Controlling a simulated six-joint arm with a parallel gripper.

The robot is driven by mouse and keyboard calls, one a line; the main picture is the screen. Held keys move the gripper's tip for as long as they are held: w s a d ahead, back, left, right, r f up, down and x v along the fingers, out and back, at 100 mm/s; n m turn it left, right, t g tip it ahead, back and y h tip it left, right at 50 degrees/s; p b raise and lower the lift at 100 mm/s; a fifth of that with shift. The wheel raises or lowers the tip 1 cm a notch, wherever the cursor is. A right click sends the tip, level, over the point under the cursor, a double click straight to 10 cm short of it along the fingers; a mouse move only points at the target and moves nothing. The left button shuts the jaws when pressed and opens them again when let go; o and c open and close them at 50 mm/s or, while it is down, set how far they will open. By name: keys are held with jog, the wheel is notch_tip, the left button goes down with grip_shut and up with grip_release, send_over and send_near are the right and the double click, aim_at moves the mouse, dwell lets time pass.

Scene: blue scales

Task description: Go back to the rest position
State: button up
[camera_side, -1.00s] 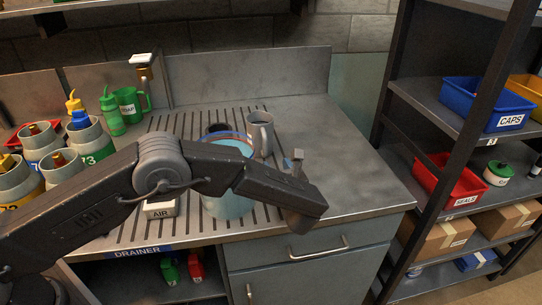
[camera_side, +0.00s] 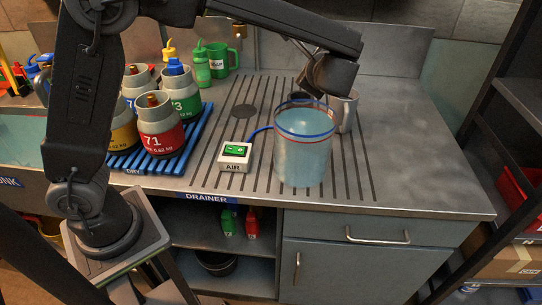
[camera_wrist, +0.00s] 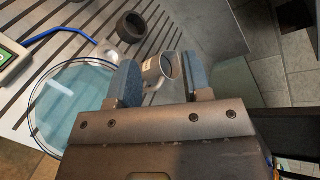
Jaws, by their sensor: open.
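My gripper (camera_side: 316,88) hangs from the raised arm above the draining board, close over the clear blue-rimmed tub (camera_side: 302,150) and the grey mug (camera_side: 346,112). In the wrist view my gripper (camera_wrist: 158,72) shows two blue-grey fingers spread apart. The grey mug (camera_wrist: 163,68) shows beyond and between them, apparently below them and not gripped. The tub (camera_wrist: 75,100) lies to the left of the fingers in that view. In the side view the fingertips are dark and small, so their exact gap to the mug cannot be told.
A white AIR box (camera_side: 235,156) with a blue hose stands left of the tub. Capped grey canisters (camera_side: 160,130) stand on a blue rack (camera_side: 195,135) further left. A dark round cup (camera_wrist: 131,27) sits behind the tub. The counter's right side is clear.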

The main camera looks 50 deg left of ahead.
jog(key=s+f+n+g+h, duration=0.1)
jog(key=s+n+h, duration=0.4)
jog(key=s, duration=0.9)
jog(key=s+a+n+g+h, duration=0.1)
jog(key=s+n+h, duration=0.5)
jog(key=s, duration=0.8)
jog(key=n, duration=0.3)
jog(key=shift+s+a+f+g, duration=0.2)
jog(key=shift+s+f+g, duration=0.1)
jog(key=shift+f, duration=0.05)
